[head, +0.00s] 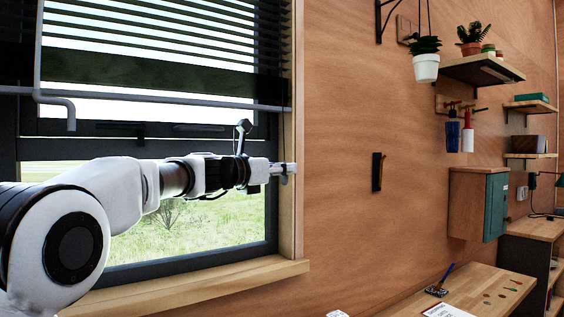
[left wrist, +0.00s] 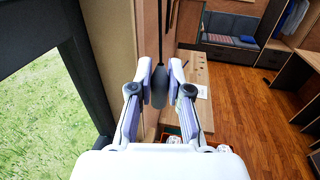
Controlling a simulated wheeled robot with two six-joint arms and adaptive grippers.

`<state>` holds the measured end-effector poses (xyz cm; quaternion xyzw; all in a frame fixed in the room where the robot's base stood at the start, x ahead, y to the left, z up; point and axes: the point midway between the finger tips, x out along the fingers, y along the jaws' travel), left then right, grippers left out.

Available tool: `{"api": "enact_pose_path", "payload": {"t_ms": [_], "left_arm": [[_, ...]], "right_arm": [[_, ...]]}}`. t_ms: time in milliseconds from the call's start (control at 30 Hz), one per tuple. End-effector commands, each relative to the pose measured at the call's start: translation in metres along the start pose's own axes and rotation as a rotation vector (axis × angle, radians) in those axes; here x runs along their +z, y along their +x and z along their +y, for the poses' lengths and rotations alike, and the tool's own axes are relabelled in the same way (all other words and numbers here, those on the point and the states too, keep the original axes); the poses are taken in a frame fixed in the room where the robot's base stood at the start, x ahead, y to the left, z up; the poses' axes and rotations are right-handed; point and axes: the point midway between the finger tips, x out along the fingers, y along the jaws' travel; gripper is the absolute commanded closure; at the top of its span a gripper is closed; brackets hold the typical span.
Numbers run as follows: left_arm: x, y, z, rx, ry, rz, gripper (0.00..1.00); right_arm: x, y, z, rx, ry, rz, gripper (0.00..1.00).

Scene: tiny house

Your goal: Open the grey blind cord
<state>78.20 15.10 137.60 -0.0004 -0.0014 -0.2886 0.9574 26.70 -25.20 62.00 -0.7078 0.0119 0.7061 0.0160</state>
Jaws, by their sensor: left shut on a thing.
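The window blind (head: 170,68) hangs partly lowered over the upper window, with dark slats. The grey blind cord's pull (left wrist: 159,88) is a dark grey, elongated piece, seen in the left wrist view between the fingers of my left gripper (left wrist: 160,72). The gripper is shut on it. In the head view, my left gripper (head: 287,169) is at the right edge of the window frame, below the blind's lower right end. There the pull is mostly hidden by the fingers. My right gripper is not in view.
A window sill (head: 190,285) runs below my left arm. The wooden wall to the right holds a small black fixture (head: 377,171), a hanging white plant pot (head: 426,68) and a green-doored cabinet (head: 494,207). A wooden desk (head: 470,293) stands at lower right.

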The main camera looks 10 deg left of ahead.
Motion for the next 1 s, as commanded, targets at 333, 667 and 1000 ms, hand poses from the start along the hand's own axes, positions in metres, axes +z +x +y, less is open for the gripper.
{"api": "enact_pose_path", "payload": {"t_ms": [333,667,1000], "left_arm": [[-0.137,0.001,-0.001,0.0,-0.001,0.003,1.0],[-0.196,0.001,0.0,0.0,0.0,0.002,1.0],[-0.204,0.001,0.0,0.0,0.0,0.001,1.0]], "right_arm": [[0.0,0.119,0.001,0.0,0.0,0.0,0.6],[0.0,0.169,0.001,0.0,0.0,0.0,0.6],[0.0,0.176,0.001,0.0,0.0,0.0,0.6]]}}
